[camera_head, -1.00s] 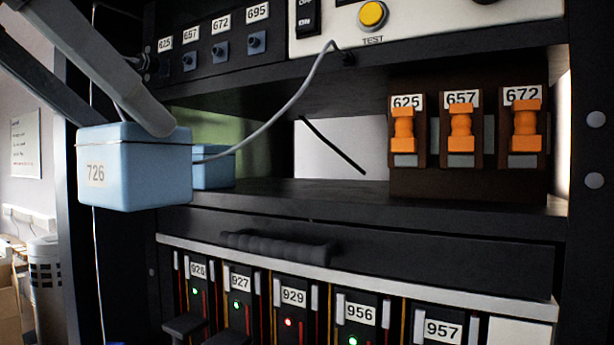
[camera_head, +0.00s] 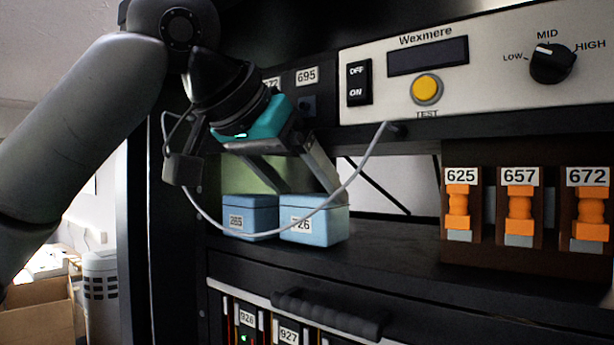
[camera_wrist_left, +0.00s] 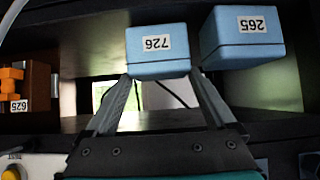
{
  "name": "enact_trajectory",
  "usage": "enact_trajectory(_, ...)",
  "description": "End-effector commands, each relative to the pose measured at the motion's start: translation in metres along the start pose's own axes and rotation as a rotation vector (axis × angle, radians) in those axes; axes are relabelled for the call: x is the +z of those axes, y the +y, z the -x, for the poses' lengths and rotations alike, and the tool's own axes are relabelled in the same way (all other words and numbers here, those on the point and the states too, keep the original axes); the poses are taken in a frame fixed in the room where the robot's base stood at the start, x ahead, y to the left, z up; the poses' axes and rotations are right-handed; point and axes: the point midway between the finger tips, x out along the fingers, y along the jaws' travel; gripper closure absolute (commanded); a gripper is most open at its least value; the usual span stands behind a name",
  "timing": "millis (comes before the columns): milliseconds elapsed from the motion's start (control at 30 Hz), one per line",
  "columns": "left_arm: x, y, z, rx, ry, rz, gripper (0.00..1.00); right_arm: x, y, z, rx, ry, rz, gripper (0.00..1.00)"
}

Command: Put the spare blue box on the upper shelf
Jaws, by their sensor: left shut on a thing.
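My left gripper (camera_head: 310,190) is shut on the blue box labelled 726 (camera_head: 322,236), with its fingers at the box's sides. The gripper tilts down from the upper left. The box is upright inside the upper shelf (camera_head: 385,262), at its left part; I cannot tell whether it rests on the surface or is just above it. A second blue box, labelled 265 (camera_head: 252,222), stands close to its left. Both boxes also show in the left wrist view, the 726 box (camera_wrist_left: 158,62) between my fingertips and the 265 box (camera_wrist_left: 243,50) beside it. My right gripper is not in view.
A grey cable (camera_head: 362,172) hangs from the test panel (camera_head: 400,90) and loops in front of both boxes. A brown rack (camera_head: 490,258) with orange pieces stands on the shelf to the right. Shelf between the boxes and rack is clear. A drawer handle (camera_head: 325,313) is below.

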Motion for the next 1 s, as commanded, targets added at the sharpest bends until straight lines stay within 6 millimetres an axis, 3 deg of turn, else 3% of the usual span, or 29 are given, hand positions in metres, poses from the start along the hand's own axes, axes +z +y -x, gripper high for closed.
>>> enact_trajectory(100,-0.005,0.000,-0.004,-0.001,0.002,-0.001,0.89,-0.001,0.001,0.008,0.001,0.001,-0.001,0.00)
enact_trajectory(467,0.001,0.000,-0.008,0.001,0.002,-0.001,0.89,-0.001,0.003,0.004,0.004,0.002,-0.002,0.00)
enact_trajectory(500,0.000,0.000,-0.008,0.000,0.000,-0.001,0.06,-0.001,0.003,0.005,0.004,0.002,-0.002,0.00)
enact_trajectory(567,0.000,0.000,-0.008,0.000,0.000,-0.001,0.00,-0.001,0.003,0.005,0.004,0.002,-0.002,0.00)
enact_trajectory(867,-0.003,0.000,-0.005,-0.001,0.001,-0.001,0.00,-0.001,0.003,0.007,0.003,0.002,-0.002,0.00)
enact_trajectory(1000,-0.003,0.000,0.012,-0.002,0.004,0.000,0.00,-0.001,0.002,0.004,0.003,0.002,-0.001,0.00)
